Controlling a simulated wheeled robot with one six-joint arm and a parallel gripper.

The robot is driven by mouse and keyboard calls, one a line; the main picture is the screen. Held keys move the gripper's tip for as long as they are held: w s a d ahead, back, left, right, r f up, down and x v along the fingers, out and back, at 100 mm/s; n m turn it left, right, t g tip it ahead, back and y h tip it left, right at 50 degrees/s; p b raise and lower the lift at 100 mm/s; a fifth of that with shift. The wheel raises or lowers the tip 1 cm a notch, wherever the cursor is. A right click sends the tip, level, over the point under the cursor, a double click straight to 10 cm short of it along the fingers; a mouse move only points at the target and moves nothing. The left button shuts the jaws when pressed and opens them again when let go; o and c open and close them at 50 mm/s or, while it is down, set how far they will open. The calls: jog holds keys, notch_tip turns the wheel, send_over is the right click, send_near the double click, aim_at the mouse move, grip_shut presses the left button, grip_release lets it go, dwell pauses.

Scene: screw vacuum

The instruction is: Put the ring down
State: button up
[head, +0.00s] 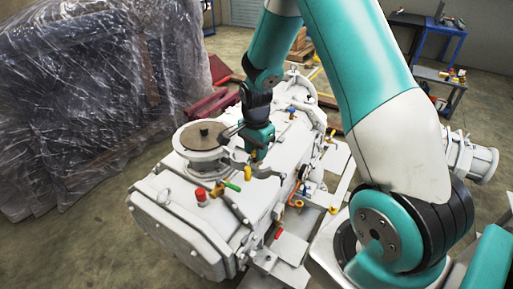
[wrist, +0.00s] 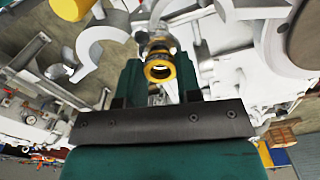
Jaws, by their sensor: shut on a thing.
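My gripper (head: 258,153) is low over the white vacuum machine (head: 190,213), to the right of its round top flange. In the wrist view a yellow ring (wrist: 158,68) with a dark opening sits between the fingers of my gripper (wrist: 160,82), and the jaws are shut on it. In the head view a small yellow piece shows just below the fingers, but I cannot tell if it is the same ring. Whether the ring touches the machine is hidden.
The round flange (head: 202,150) with a brown disc lies left of the gripper. A red cap (head: 200,194), a green-handled valve (head: 232,186) and pipes stand close by. A plastic-wrapped load (head: 90,90) is at left; open floor (head: 60,255) lies in front of it.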

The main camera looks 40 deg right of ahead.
jog(key=shift+f, duration=0.1)
jog(key=shift+f, duration=0.25)
jog(key=o, duration=0.9)
jog(key=shift+r, duration=0.5)
notch_tip(320, 180, up, 11)
jog(key=b, duration=0.3)
jog(key=s+a+r+n, duration=0.3)
jog(key=a+n, duration=0.2)
jog(key=a, duration=0.1)
jog(key=s+a+r+n+y, duration=0.2)
jog(key=s+a+n, duration=0.6)
jog(key=s+n, duration=0.1)
jog(key=s+a+r+n+y, duration=0.2)
jog(key=s+a+n, duration=0.6)
jog(key=s+n, duration=0.1)
jog(key=shift+s+a, duration=0.2)
jog(key=shift+s, duration=0.4)
